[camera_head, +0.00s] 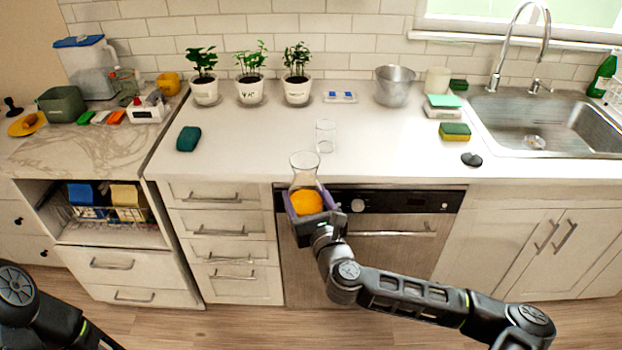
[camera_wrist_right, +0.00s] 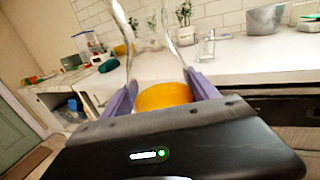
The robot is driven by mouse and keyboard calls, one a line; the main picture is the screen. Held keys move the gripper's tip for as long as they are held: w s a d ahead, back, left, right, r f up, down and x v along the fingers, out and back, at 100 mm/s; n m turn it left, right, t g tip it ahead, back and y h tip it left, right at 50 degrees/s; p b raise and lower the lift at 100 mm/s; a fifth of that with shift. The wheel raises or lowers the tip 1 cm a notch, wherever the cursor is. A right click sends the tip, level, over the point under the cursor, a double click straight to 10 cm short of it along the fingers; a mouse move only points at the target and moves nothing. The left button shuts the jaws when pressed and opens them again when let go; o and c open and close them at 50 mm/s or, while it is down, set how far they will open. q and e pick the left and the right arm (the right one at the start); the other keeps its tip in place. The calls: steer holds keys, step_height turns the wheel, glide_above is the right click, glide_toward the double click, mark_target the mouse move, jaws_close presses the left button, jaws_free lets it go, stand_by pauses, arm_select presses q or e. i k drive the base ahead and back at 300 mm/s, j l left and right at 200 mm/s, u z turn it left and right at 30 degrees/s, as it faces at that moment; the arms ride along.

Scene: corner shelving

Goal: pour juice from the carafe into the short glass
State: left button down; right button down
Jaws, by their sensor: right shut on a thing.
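The glass carafe (camera_head: 304,172) with orange juice (camera_head: 306,203) in its lower part is upright in my right gripper (camera_head: 306,206), in front of the counter's edge. The right gripper is shut on it, and its purple fingers sit on both sides in the right wrist view (camera_wrist_right: 163,98). A clear, empty-looking short glass (camera_head: 325,136) stands upright on the counter behind the carafe, slightly right. It also shows in the right wrist view (camera_wrist_right: 205,46). Carafe and glass are apart. My left arm shows at the lower left, with its gripper out of view.
Potted plants (camera_head: 250,90) stand at the back wall. A metal pot (camera_head: 393,86) stands back right, left of stacked sponges (camera_head: 443,106) and the sink (camera_head: 545,122). A dark teal sponge (camera_head: 188,139) lies at left. The counter around the glass is clear.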

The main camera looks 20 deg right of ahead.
mark_target(326, 137)
steer(key=l+u, duration=0.1)
steer(key=u, duration=0.35)
steer(key=l+u, duration=0.15)
steer(key=u, duration=0.3)
steer(key=k+l+u, duration=0.45)
steer(key=l, duration=0.2)
steer(key=k+l+u, duration=0.45)
steer(key=k+l, duration=0.6)
steer(key=i+l, duration=0.35)
